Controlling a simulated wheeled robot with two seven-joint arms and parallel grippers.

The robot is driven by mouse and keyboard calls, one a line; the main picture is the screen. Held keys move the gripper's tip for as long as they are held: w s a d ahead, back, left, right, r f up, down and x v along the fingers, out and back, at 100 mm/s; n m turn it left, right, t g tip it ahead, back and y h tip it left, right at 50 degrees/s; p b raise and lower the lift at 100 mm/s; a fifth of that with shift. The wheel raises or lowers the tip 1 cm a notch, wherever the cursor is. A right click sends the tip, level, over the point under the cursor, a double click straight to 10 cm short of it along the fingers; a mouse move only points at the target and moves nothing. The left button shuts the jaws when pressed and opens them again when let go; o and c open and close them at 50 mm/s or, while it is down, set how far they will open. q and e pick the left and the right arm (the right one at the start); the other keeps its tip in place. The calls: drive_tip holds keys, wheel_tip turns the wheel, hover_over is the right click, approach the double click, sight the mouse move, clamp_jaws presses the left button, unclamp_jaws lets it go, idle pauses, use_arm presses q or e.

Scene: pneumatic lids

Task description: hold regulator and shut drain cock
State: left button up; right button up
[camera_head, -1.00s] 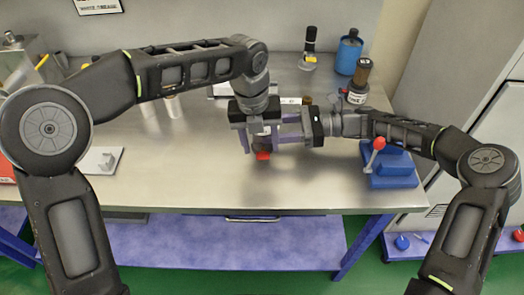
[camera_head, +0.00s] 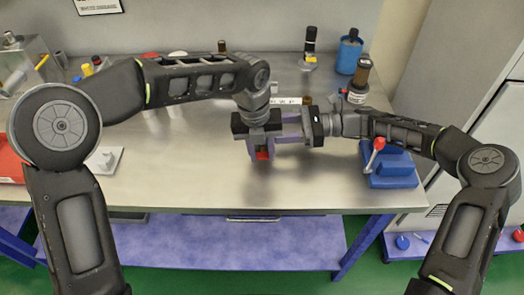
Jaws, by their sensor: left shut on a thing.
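A small dark device with a red part (camera_head: 263,155), which looks like the regulator with its drain cock, is at the middle of the workbench, mostly hidden by my grippers. My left gripper (camera_head: 263,152) points down over it, its purple fingers on either side of the red part and shut on it. My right gripper (camera_head: 285,130) comes in level from the right, its purple fingers reaching behind the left gripper toward the same device. Their tips are hidden, so I cannot tell whether they grip it.
A blue block with a red-knobbed lever (camera_head: 390,165) stands right on the workbench (camera_head: 200,185). A brown-topped unit (camera_head: 360,80), a blue bottle (camera_head: 349,53) and a black-topped item (camera_head: 309,45) stand behind. A white plate (camera_head: 105,160) lies left. The front middle is clear.

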use_arm(q)
clamp_jaws()
use_arm(e)
drive_tip(key=shift+f, duration=0.3)
use_arm(q)
drive_tip(key=shift+d+y, duration=0.25)
drive_tip(key=shift+y, duration=0.25)
drive_tip(key=o, duration=0.8)
unclamp_jaws()
drive_tip(key=shift+c, duration=0.2)
drive_tip(key=shift+r, duration=0.1)
